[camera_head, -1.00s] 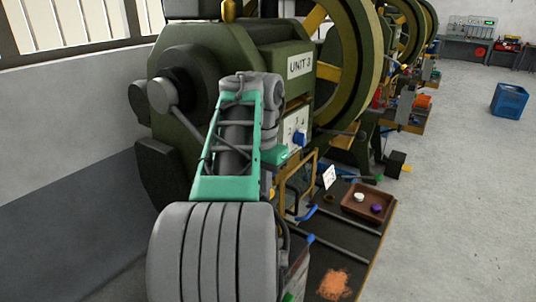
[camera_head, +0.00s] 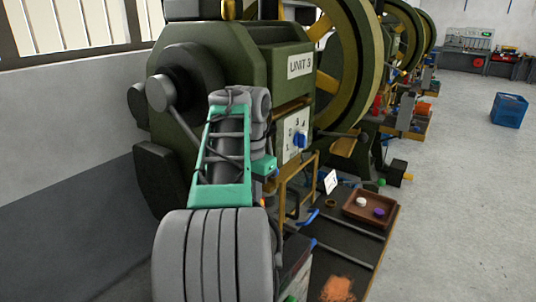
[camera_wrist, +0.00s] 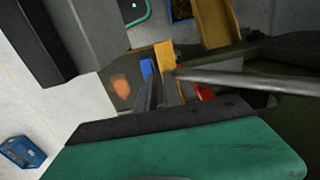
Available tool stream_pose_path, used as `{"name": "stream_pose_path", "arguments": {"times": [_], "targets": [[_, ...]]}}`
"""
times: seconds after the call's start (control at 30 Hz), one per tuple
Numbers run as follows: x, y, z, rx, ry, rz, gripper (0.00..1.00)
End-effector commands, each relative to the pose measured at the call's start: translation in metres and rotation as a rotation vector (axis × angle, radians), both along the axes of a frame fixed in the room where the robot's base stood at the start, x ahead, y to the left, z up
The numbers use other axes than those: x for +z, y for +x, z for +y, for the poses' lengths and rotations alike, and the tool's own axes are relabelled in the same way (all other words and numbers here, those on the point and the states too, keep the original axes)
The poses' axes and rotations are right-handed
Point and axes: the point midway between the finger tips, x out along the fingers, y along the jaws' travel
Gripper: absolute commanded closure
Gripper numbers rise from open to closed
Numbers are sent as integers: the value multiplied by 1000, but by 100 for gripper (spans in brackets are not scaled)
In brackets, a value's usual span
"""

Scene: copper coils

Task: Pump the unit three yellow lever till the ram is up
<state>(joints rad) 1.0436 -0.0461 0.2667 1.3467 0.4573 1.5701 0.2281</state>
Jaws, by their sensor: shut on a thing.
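The dark green press marked UNIT 3 (camera_head: 300,66) stands in front of me in the head view. My arm covers part of it. My gripper's teal body (camera_head: 263,167) shows low beside the press, with its fingers mostly hidden there. In the wrist view my gripper (camera_wrist: 158,88) has its two dark fingers close together, shut on the yellow lever (camera_wrist: 165,55), whose bar shows at the fingertips. A blue piece shows just left of it. I cannot make out the ram or its height in either view.
A panel with a blue knob (camera_head: 300,140) is on the press. A yellow frame (camera_head: 297,185) stands beside my gripper. A dark bench holds a brown tray (camera_head: 352,213) and orange granules (camera_head: 337,288). A grey rod (camera_wrist: 245,82) runs close to my fingers. Open floor lies right.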

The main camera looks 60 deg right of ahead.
Motion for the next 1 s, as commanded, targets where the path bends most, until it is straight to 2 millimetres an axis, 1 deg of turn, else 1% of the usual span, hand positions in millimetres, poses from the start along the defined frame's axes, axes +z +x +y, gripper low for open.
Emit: {"name": "stream_pose_path", "arguments": {"times": [0.03, 0.17, 0.37, 0.4, 0.47, 0.6, 0.77, 0.87, 1.0], "targets": [[-7, -2, 1, -3, 16, 9, 100], [-11, 0, 1, -2, 17, 9, 100], [-30, 13, -1, 0, 18, 9, 100], [-24, 12, -1, -2, 17, 8, 100], [-20, 10, -1, -3, 17, 9, 100], [-7, -1, 1, -5, 18, 9, 100], [-6, -4, 1, -4, 18, 9, 100], [7, -9, 1, -4, 17, 8, 100], [29, -21, 3, -4, 15, 8, 100]]}}
